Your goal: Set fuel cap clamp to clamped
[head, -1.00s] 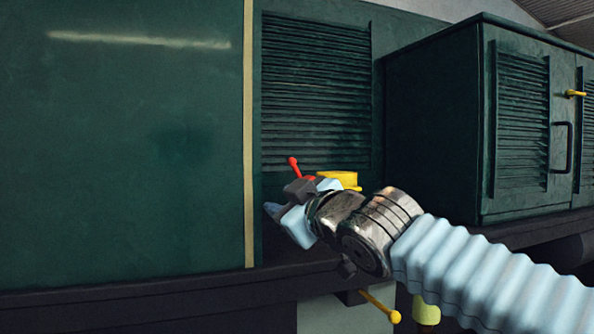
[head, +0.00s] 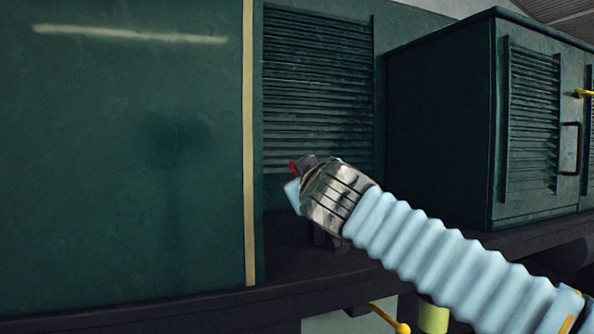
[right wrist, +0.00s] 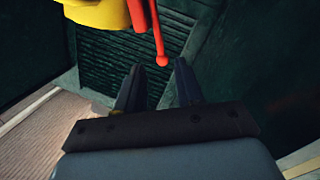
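The red fuel cap clamp lever (right wrist: 157,35) ends in a small ball and hangs beside the yellow fuel cap (right wrist: 100,12) at the top of the right wrist view. In the head view only a sliver of red (head: 293,167) shows; my right arm hides the cap and most of the clamp. My right gripper (right wrist: 158,66) is open, its two dark fingers apart. The ball appears between the fingertips in the picture; I cannot tell whether they touch it. My left gripper is not in view.
A louvred green panel (head: 318,80) stands behind the clamp. A green cabinet (head: 440,130) with a black handle is at the right. A dark ledge (head: 285,262) runs below, with a yellow-knobbed lever (head: 388,318) under it. A flat green wall (head: 120,180) fills the left.

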